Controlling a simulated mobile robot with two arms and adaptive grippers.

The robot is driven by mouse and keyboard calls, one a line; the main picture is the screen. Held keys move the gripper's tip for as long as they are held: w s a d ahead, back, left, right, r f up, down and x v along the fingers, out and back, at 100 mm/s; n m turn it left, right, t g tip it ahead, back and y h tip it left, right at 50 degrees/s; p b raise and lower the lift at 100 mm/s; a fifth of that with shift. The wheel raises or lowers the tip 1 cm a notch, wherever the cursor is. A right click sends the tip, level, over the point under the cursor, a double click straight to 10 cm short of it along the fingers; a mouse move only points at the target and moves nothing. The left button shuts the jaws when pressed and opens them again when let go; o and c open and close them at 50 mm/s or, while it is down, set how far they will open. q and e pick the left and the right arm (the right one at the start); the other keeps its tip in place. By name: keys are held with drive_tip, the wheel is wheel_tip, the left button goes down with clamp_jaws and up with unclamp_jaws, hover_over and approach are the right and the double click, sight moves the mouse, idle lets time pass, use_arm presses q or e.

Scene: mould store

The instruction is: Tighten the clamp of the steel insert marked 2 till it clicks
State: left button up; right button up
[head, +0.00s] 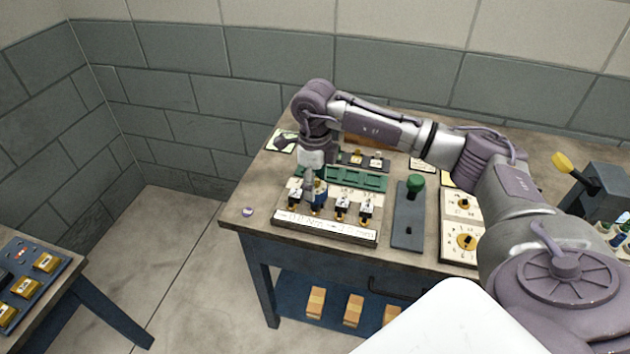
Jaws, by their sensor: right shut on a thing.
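A row of several small steel inserts with black and brass clamps stands on a pale fixture block (328,230) near the bench's front left. The leftmost is one steel insert (294,199); two more steel inserts (342,208) (366,211) stand to the right. Their number marks are too small to read, so I cannot tell which is marked 2. My right gripper (317,181) reaches down over the second position from the left. It is shut on a small blue thing (320,193), perhaps a tool handle, whose lower end is at that clamp; contact is unclear. My left gripper is out of view.
A green tray (345,177) lies behind the fixture. A dark plate (407,228) with a green knob (415,183) and dial panels (462,205) are to the right. A small purple-and-white disc (248,211) lies at the left edge. Wooden blocks (353,309) sit on the shelf below.

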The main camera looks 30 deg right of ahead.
drive_tip(key=shift+f+b, duration=0.35)
drive_tip(key=shift+f, duration=0.1)
drive_tip(key=o, duration=0.7)
drive_tip(key=shift+c, duration=0.2)
drive_tip(key=c, duration=0.8)
drive_tip(key=m, duration=0.3)
drive_tip(key=shift+m, duration=0.6)
drive_tip(key=shift+f+m, duration=0.1)
drive_tip(key=shift+m, duration=0.8)
